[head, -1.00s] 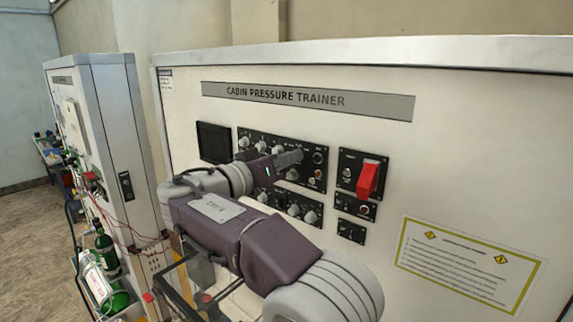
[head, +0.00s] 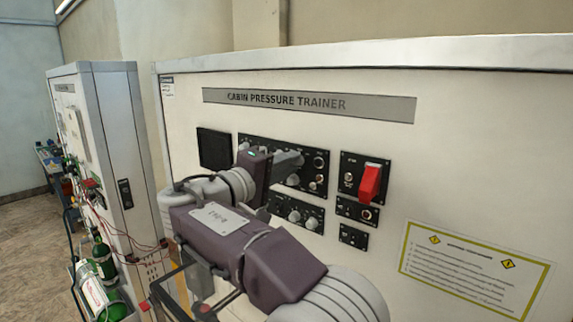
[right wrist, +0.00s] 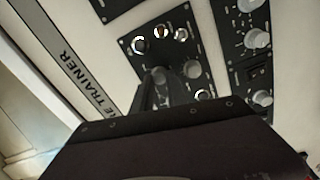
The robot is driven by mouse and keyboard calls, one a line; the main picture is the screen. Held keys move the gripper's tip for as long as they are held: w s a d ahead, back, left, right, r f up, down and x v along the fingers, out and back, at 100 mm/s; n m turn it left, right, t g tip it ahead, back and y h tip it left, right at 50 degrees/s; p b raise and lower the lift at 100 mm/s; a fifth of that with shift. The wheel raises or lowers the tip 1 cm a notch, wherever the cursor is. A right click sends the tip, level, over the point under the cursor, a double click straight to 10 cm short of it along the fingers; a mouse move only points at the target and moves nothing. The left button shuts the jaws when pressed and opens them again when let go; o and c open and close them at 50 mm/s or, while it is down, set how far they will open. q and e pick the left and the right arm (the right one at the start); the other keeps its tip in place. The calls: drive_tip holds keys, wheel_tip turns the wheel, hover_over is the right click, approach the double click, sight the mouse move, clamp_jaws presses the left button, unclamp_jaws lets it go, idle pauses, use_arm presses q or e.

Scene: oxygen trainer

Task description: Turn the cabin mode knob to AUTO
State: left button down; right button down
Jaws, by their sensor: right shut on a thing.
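The upper black control panel (head: 251,141) of the cabin pressure trainer carries several knobs and round fittings; its labels are too small to read. My right gripper (head: 287,162) is at the middle of this panel, shut on a knob there. The fingers hide the gripped knob, so I cannot read its pointer or confirm that it is the cabin mode knob. In the right wrist view, the fingers (right wrist: 165,88) reach the panel (right wrist: 125,42), close beside another grey knob (right wrist: 193,69). My left gripper is not in view.
A red guarded switch (head: 371,183) sits right of the fingers. A lower panel with knobs (head: 294,216) lies just below my gripper. A dark screen (head: 214,149) is to the left. A second cabinet (head: 91,110) and green cylinders (head: 103,254) stand further left.

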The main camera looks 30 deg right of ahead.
drive_tip(key=n+p, duration=0.1)
drive_tip(key=n, duration=0.4)
drive_tip(key=shift+n, duration=0.4)
idle(0.3)
drive_tip(key=c, duration=1.5)
unclamp_jaws()
drive_tip(key=shift+o, duration=0.9)
drive_tip(key=shift+d, duration=0.3)
drive_tip(key=b+v, duration=0.2)
drive_tip(key=v, duration=0.7)
